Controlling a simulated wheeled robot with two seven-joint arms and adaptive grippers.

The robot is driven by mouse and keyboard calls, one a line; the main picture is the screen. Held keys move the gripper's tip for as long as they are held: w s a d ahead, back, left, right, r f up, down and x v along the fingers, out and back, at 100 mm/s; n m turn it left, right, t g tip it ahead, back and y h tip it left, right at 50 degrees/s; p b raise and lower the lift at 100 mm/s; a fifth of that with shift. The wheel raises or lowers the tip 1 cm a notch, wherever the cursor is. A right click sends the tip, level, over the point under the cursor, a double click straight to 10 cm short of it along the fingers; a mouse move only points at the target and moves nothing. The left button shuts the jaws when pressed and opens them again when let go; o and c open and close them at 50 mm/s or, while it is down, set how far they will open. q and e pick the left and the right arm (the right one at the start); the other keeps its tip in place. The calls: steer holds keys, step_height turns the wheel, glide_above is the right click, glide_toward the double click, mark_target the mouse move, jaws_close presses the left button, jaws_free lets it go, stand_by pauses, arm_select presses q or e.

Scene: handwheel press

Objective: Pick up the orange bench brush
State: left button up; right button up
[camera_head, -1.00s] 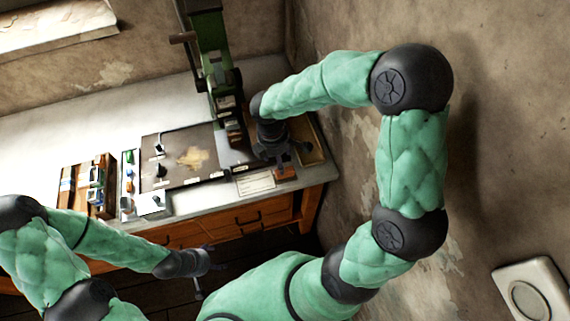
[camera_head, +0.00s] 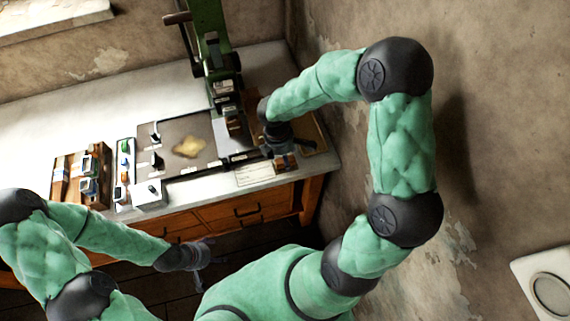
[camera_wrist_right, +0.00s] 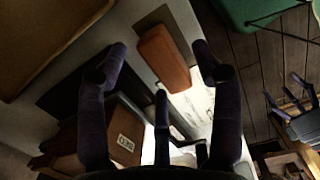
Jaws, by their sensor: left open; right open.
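The orange bench brush (camera_wrist_right: 164,58) is an orange-brown block in the right wrist view, lying on the light bench top. In the head view a small part of the brush (camera_head: 289,161) shows beside my right gripper at the bench's front right. My right gripper (camera_wrist_right: 162,50) is open, with its dark fingers on either side of the brush in the wrist view. I cannot tell whether they touch it. In the head view the right gripper (camera_head: 281,149) hangs over the bench corner and partly hides the brush. My left gripper (camera_head: 203,254) is open and empty, in front of the bench.
A green press (camera_head: 216,55) stands at the back, left of my right arm. A brown tray (camera_head: 318,138) lies right of the right gripper, near the wall. A dark mat (camera_head: 205,130), a white box (camera_head: 149,194) and a wooden rack (camera_head: 68,168) occupy the bench to the left.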

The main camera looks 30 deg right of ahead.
steer(key=shift+d+f, duration=0.1)
steer(key=shift+f, duration=0.6)
steer(key=shift+r, duration=0.1)
steer(key=shift+c, duration=0.3)
steer(key=c, duration=1.2)
